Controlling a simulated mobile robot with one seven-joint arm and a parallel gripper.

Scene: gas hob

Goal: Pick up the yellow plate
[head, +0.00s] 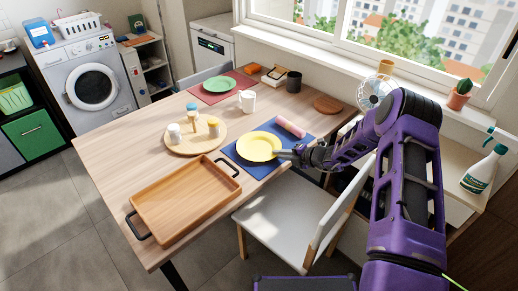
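The yellow plate (258,147) lies on a blue placemat (246,165) near the right edge of the wooden table. My gripper (285,153) is at the right rim of the plate, low over the placemat, with my purple arm reaching in from the right. The fingertips are small here and seem to meet or overlap the rim. I cannot tell whether they are closed on it.
A pink rolled cloth (291,127) lies just behind the plate. A round board (196,138) with several jars is to the left, and a wooden tray (186,200) with black handles is in front. A white chair (290,222) stands below my arm. A white mug (247,101) is behind.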

